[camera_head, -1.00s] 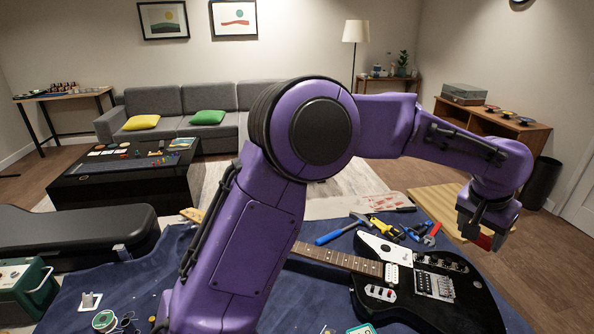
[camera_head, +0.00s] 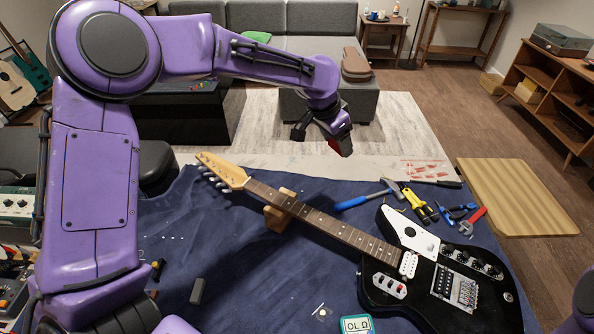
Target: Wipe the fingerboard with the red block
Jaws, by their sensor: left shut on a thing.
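The black electric guitar (camera_head: 410,290) lies on the blue cloth, its body at right and its headstock (camera_head: 222,172) at upper left. Its brown fingerboard (camera_head: 335,226) runs diagonally between them, bare along its visible length. My left gripper (camera_head: 334,138) is shut on the red block (camera_head: 338,148), of which only a small part shows below the fingers. In the picture, gripper and block are above and beyond the neck, apart from it. My right gripper is not in view; a bit of purple arm shows at the right edge.
A wooden neck rest (camera_head: 278,213) supports the neck. The cloth (camera_head: 235,262) left of the neck is mostly clear.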

